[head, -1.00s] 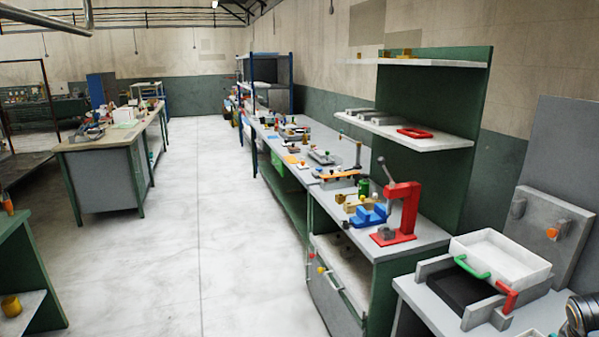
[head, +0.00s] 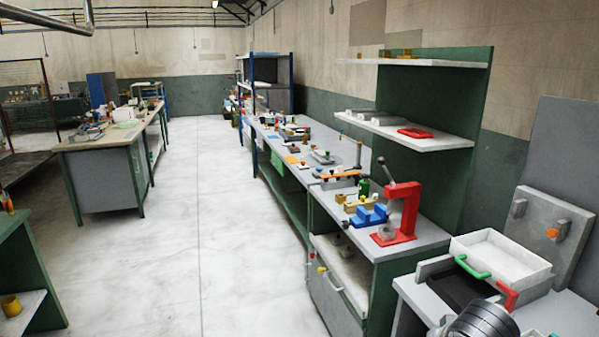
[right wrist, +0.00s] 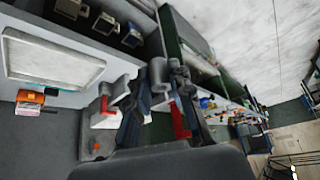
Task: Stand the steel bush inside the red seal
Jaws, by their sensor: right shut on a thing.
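My right gripper (right wrist: 160,78) shows in the right wrist view, its two dark fingers closed toward each other. A small grey piece (right wrist: 158,72) sits at the fingertips; it looks like the steel bush, but its shape is hard to make out. In the head view a dark rounded part of my right arm shows at the bottom right; the fingers are not clear there. A flat red rectangular ring (head: 416,132) lies on the lower wall shelf; I cannot tell whether it is the red seal. My left gripper is not in view.
A red lever press (head: 402,212) and a blue fixture (head: 369,216) stand on the long bench. A white tray (head: 500,257) with a green handle sits on the near right bench, beside a grey upright panel (head: 566,150). The concrete floor (head: 235,240) is clear.

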